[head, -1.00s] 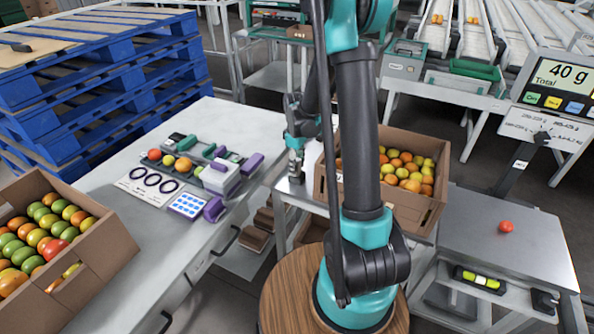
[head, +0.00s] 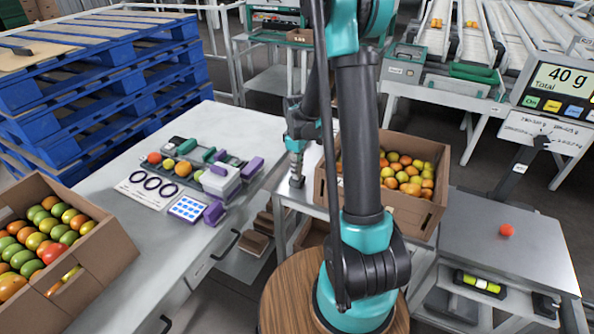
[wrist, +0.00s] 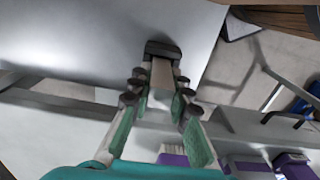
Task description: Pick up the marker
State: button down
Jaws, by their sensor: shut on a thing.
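My gripper (wrist: 160,85) shows in the wrist view with its green-padded fingers closed in on a narrow thing. This thing, which I take to be the marker (wrist: 162,74), has a pale brownish body and a dark end that sticks out past the fingertips. In the head view my gripper (head: 297,168) points down over the left end of the grey stand, between the long bench and the tomato box. The marker is too small there to make out clearly. I cannot tell whether it touches the stand.
The long bench (head: 150,245) at left carries tomatoes, purple-handled tools and a ring card. A cardboard box of tomatoes (head: 328,186) stands close right of my gripper. A scale (head: 505,245) with one tomato is further right. Another tomato box (head: 108,262) stands at far left.

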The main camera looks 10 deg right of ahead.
notch_tip(320, 180, up, 25)
jog(key=shift+f, duration=0.2)
dwell(1.1)
